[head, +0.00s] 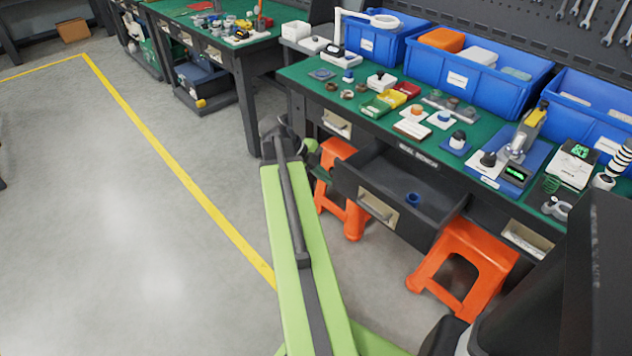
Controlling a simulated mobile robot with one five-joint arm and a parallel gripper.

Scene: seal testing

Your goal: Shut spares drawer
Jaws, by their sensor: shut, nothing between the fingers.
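One drawer (348,190) of the near workbench (300,72) stands pulled out; I take it as the spares drawer, though I cannot read its label. It is dark, with a pale handle plate (378,207) on its front. A small blue ring-shaped part (412,198) lies inside on its floor. My green arm reaches up from the bottom of the head view and ends left of the open drawer.
Shut drawers (337,123) and (527,238) flank the open one. Orange stools stand beneath the bench, one at the left (334,150) and one at the right (476,237). Blue bins (480,85) and small parts crowd the benchtop. The grey floor (130,220) at left is clear.

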